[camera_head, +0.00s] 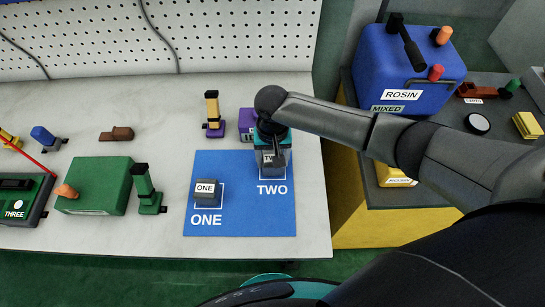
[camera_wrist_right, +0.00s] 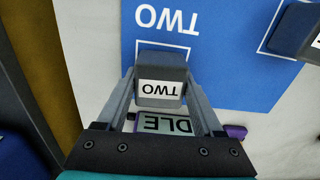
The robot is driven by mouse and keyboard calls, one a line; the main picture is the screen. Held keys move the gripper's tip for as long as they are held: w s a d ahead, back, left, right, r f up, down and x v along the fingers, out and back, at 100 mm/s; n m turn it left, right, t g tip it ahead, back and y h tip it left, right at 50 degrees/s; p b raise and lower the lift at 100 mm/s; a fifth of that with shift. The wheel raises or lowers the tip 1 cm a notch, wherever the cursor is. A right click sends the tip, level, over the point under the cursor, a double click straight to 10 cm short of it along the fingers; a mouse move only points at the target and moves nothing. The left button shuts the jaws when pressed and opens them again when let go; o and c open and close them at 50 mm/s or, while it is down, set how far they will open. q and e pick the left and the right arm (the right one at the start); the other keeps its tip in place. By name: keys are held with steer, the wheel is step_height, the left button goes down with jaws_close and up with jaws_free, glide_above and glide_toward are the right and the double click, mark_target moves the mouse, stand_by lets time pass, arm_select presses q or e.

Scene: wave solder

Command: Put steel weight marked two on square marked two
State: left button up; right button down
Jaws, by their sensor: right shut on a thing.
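The steel weight marked TWO (camera_wrist_right: 162,72) is a grey block with a white label, held between the fingers of my right gripper (camera_wrist_right: 165,85) in the right wrist view. In the head view my right gripper (camera_head: 271,160) is over the upper right of the blue mat (camera_head: 240,222), and mostly hides the weight. The square marked TWO (camera_wrist_right: 187,47) shows a white outline by its printed word; the weight covers part of it. I cannot tell whether the weight touches the mat. The weight marked ONE (camera_head: 206,190) sits on the square marked ONE. My left gripper is not in view.
A purple block (camera_head: 246,120) stands just behind the mat. A green box (camera_head: 95,185) and a green clamp (camera_head: 147,188) stand left of it. A blue ROSIN box (camera_head: 400,65) is on the right-hand bench. The mat's lower middle is clear.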

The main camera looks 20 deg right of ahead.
steer(key=shift+f, duration=0.25)
jaws_free()
stand_by(0.3)
step_height(320, 180, up, 15)
steer(key=p, duration=0.3)
steer(key=shift+r, duration=0.1)
